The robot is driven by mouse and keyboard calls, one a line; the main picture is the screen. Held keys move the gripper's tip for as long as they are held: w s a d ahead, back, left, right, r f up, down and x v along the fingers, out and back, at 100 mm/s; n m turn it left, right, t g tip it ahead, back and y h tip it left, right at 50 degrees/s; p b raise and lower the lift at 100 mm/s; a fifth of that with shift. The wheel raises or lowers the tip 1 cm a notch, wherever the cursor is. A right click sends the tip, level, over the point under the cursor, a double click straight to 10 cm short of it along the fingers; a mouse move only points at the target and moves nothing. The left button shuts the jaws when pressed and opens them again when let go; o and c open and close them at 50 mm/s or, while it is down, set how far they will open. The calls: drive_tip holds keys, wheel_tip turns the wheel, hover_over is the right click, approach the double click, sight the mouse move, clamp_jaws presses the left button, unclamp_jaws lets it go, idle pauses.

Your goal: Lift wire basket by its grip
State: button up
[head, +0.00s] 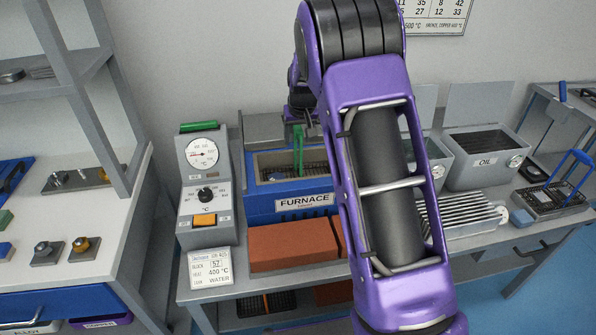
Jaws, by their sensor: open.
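A wire basket (278,176) sits inside the open blue furnace (262,205), its mesh partly showing in the opening. Its upright green grip (297,152) rises from the furnace mouth. My gripper (304,128) is at the top of this grip, small and dark, partly hidden behind my purple arm. The jaws are open; whether they surround the grip or only hang by it is too small to tell. A second wire basket (548,200) with a blue grip (573,166) stands at the right end of the bench.
A control box (205,195) with a dial stands left of the furnace. Orange bricks (290,248) lie in front. An OIL tank (488,158) and a ribbed metal rack (465,217) stand to the right. My arm hides the middle of the bench.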

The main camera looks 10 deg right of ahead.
drive_tip(key=shift+x, duration=1)
clamp_jaws()
drive_tip(key=shift+w+r, duration=0.1)
drive_tip(key=shift+r, duration=0.05)
idle(0.5)
